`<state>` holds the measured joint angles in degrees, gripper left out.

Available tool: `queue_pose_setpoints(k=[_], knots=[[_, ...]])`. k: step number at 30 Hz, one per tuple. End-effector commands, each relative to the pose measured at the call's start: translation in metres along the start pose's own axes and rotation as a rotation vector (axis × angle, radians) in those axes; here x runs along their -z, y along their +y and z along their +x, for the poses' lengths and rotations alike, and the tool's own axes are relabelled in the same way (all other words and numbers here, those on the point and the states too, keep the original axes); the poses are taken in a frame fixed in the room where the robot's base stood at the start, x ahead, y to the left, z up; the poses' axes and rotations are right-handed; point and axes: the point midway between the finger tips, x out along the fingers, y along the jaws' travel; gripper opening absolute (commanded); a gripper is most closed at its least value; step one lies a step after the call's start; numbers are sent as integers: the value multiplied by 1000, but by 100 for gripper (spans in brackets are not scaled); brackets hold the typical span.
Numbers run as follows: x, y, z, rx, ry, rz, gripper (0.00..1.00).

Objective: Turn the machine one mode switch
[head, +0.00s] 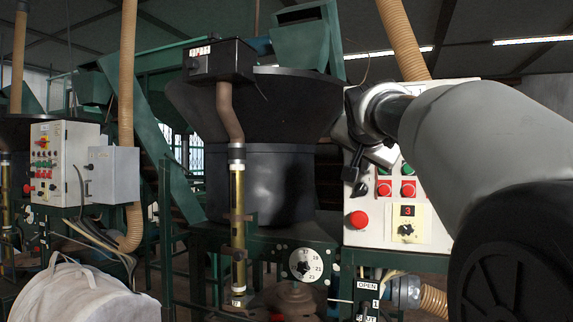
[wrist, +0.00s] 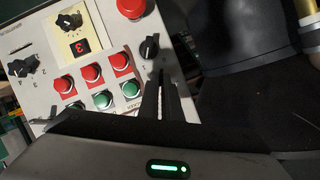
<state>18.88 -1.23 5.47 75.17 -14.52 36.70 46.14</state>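The near control panel (head: 423,235) is pale and stands at right, partly hidden by my arm. The wrist view shows it upside down (wrist: 112,20). A black rotary switch (wrist: 149,46) sits beside the red mushroom button (wrist: 131,8); the switch also shows in the head view (head: 361,189). Another black rotary switch (wrist: 25,67) is at the panel's far side. I cannot read which is labelled mode. My gripper (wrist: 161,76) appears shut and empty, its fingers close together, tips just short of the nearer switch. It also shows in the head view (head: 352,172).
Red buttons (wrist: 92,72) and green buttons (wrist: 103,99) sit close by, with a yellow dial plate (wrist: 66,41) and red display. A dark hopper (head: 262,180) stands left of the panel. A second panel (head: 60,165) is far left. A pale bag (head: 80,295) is lower left.

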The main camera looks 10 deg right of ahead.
Motion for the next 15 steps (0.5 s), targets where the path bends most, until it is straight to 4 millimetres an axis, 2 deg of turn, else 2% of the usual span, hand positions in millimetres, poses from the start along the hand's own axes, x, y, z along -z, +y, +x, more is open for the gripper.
queue_pose_setpoints(k=[8,15], knots=[[1,-4,0,-45,-1,-111,0],[1,-7,0,-122,-1,-301,0]])
